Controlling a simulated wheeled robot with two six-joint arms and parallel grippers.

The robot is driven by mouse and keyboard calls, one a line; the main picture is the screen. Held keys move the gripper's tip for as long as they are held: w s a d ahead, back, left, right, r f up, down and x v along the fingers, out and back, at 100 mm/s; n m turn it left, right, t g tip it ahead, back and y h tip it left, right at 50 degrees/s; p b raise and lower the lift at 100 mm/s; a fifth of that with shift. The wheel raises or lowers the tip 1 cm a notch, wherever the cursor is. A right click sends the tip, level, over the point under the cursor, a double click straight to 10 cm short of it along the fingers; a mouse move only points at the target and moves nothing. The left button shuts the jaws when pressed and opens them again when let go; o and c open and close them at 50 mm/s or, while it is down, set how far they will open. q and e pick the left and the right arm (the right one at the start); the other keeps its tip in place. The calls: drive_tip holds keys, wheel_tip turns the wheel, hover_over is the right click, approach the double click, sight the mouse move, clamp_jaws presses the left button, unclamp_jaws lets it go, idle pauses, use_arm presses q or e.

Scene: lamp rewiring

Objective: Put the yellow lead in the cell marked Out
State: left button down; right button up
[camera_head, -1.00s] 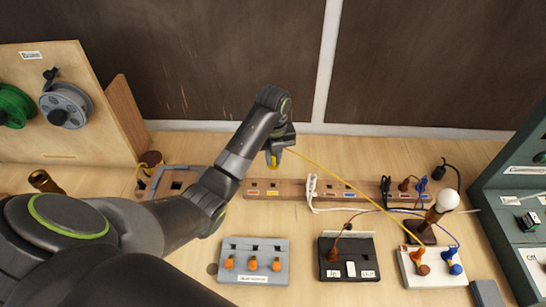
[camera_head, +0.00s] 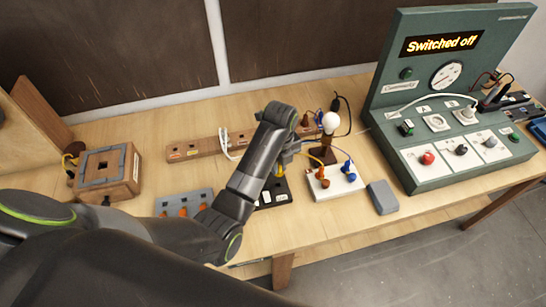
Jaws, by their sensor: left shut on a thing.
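My left gripper (camera_head: 289,153) is above the bench, between the wooden rail and the lamp, partly hidden behind its own wrist. It is shut on the yellow lead (camera_head: 303,140), of which only a short stretch shows. The lead's far end appears to run toward the orange plug on the white block (camera_head: 336,188), though most of it is hidden. A dark box (camera_head: 283,190) with small white labels is partly covered by my left arm. No label reading Out can be made out. My right gripper is not in view.
The lamp's bulb (camera_head: 331,122) stands behind the white block. A wooden box (camera_head: 122,170) is at left, a grey block (camera_head: 382,197) at right. The wooden rail (camera_head: 190,149) carries plugs. The green console (camera_head: 393,95) reads "Switched off".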

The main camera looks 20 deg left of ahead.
use_arm(q)
drive_tip(key=shift+f, duration=0.35)
drive_tip(key=shift+a+f, duration=0.15)
drive_tip(key=shift+f, duration=1.5)
drive_tip(key=shift+f+b, duration=0.35)
drive_tip(key=shift+f, duration=0.85)
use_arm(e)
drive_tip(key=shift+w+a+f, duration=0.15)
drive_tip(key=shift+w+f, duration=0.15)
use_arm(q)
drive_tip(key=shift+p, duration=0.35)
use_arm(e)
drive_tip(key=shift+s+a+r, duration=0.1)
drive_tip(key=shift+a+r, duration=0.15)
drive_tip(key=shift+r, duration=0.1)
use_arm(q)
drive_tip(key=shift+f, duration=0.1)
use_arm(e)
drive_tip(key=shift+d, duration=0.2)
use_arm(q)
drive_tip(key=shift+f, duration=0.4)
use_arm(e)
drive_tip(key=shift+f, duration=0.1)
